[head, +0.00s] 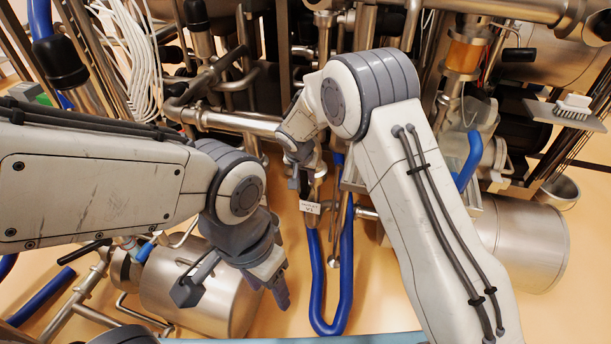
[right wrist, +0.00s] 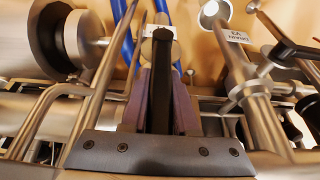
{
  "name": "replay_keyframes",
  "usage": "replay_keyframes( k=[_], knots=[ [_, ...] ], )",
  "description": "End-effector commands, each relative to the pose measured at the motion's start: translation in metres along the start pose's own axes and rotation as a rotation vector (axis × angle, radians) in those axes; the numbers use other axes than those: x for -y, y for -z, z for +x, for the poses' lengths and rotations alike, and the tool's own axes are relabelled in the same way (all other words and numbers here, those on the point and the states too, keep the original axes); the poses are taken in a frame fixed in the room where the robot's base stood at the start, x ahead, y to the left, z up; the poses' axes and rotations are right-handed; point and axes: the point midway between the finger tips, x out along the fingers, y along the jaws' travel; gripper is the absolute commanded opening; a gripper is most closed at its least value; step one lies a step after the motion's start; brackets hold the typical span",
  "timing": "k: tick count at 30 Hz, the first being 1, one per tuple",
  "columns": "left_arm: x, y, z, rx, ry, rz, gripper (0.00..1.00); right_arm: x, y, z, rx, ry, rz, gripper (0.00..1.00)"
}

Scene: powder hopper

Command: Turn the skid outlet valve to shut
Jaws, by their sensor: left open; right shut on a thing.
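My right gripper (head: 305,180) reaches down among the pipes in the middle of the head view, largely hidden by its own arm. In the right wrist view its fingers (right wrist: 160,95) are shut on a black lever handle (right wrist: 160,80), which points away from the camera. The handle's pivot and the valve body are mostly hidden, and I cannot read a label naming it as the skid outlet valve. A small white tag (head: 311,207) hangs just below the right gripper. My left gripper (head: 236,291) is open and empty, above a steel cylinder.
The steel cylinder (head: 190,290) lies under my left gripper. Blue hoses (head: 345,270) loop over the tan floor. A white tag reading DRAIN V3 (right wrist: 237,37) is on a pipe to the right. Pipes crowd the back. A brush (head: 573,106) sits on a shelf.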

Motion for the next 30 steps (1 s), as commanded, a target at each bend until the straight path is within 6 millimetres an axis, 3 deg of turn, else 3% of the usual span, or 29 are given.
replay_keyframes(
  k=[26,30],
  knots=[
    [0.000,0.000,0.004,0.000,0.000,0.000,0.56,-0.006,-0.002,0.001,0.006,0.064,0.029,0.00],
    [-0.001,0.001,-0.012,0.000,0.000,0.000,0.56,-0.012,-0.002,-0.003,0.014,0.164,0.069,0.00]
  ],
)
